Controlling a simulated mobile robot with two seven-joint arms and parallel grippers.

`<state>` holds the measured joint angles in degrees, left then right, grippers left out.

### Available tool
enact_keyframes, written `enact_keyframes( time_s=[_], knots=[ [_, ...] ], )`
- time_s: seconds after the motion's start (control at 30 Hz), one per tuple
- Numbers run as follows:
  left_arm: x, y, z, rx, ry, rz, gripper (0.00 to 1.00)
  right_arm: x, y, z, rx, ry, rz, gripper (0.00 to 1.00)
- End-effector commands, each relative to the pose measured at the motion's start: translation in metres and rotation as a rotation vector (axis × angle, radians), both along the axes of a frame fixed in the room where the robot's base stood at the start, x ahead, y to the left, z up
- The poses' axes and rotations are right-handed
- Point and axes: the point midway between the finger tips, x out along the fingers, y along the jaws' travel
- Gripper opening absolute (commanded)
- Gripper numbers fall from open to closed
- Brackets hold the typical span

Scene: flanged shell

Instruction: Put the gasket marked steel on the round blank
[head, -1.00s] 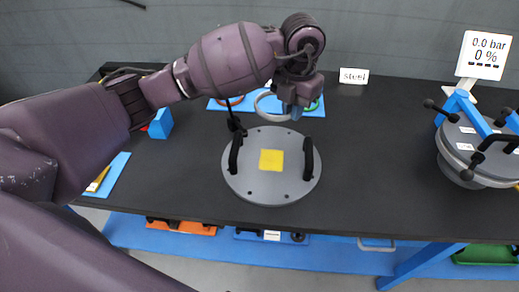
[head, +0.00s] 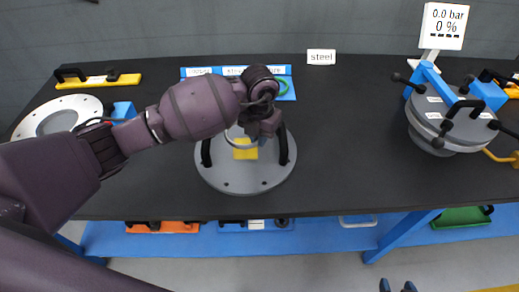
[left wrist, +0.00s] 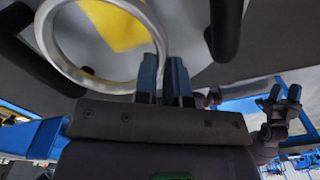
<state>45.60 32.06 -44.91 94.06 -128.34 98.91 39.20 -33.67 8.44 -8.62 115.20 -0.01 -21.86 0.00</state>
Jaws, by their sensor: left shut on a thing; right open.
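The round blank (head: 243,182) is a grey disc with a yellow square in its middle and two black handles, lying on the black table. My left gripper (head: 262,141) is above it, shut on a silver-grey ring, the gasket (head: 229,138). In the left wrist view the ring (left wrist: 60,65) sticks out to the left of the shut fingers (left wrist: 163,78), with the blank's yellow square (left wrist: 115,25) behind it. I cannot tell the gap between ring and blank. My right gripper (head: 398,287) is open and empty at the bottom edge, in front of the table.
A white "steel" sign (head: 321,57) stands at the back. A flanged vessel (head: 447,130) with a gauge sign (head: 443,27) is at right. A white flange ring (head: 88,103) is at left.

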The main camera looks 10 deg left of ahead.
Motion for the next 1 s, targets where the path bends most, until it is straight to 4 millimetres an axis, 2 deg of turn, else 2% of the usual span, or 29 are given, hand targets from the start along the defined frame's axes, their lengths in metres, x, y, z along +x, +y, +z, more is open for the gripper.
enact_keyframes(
  time_s=[0.17,0.4,0.63,0.87,0.9,1.0],
  knots=[
    [-0.001,0.0,-0.016,0.0,0.002,0.001,0.0,-0.002,0.0,-0.003,-0.001,0.004,0.0,0.51],
    [-0.001,0.0,-0.053,0.0,0.003,0.001,0.0,-0.003,0.0,-0.008,-0.001,0.008,0.001,0.51],
    [0.0,0.0,-0.056,0.0,-0.002,0.0,0.0,0.002,0.001,-0.001,0.001,-0.006,0.001,0.51],
    [0.0,0.0,-0.059,0.001,0.0,0.0,0.0,0.001,0.002,-0.004,0.005,-0.003,-0.002,0.51],
    [0.0,0.0,-0.059,0.001,0.001,0.0,0.17,0.002,0.002,-0.004,0.005,-0.003,-0.002,0.51],
    [0.0,0.0,-0.059,0.001,0.001,0.0,0.33,0.001,0.002,-0.005,0.006,-0.001,-0.002,0.51]
  ],
)
